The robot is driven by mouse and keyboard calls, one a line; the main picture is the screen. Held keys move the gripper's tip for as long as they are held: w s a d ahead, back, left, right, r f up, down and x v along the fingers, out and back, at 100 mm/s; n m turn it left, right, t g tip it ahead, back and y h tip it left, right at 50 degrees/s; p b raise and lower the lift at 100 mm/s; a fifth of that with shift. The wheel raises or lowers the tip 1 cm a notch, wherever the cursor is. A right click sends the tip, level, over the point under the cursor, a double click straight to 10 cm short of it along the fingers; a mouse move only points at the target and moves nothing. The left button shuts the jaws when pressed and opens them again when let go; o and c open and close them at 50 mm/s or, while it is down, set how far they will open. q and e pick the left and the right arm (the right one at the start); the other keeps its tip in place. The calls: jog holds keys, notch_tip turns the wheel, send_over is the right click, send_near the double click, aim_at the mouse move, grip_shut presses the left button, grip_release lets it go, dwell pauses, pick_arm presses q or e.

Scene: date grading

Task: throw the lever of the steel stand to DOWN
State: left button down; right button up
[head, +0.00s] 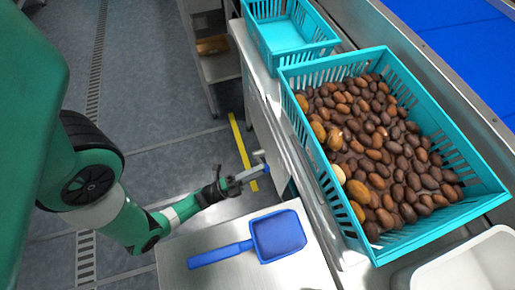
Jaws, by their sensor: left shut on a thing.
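My left gripper (252,172) reaches in from the left, low in the middle of the head view. It is shut on a small part at the side of the steel stand (278,167), which seems to be the lever (259,154). The lever is small and grey-blue, and the fingers partly hide it. I cannot read its position or any UP or DOWN marking. My right gripper is not in view.
A blue scoop (278,236) lies on a steel table (230,275) just below the gripper. A teal crate (425,238) full of brown dates stands at the right. An emptier teal crate (288,36) is behind it. A white bin (475,265) is at lower right.

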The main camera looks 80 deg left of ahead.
pick_arm(q)
jog(key=shift+d+f+m, duration=0.3)
jog(key=shift+f+m, duration=0.15)
jog(key=shift+m, duration=0.15)
jog(key=c, duration=0.8)
grip_release()
jog(key=shift+o, duration=1.1)
jog(key=shift+a+r+h, duration=0.1)
jog(key=shift+a+h, duration=0.2)
jog(key=shift+h, duration=0.1)
jog(key=shift+d, duration=0.15)
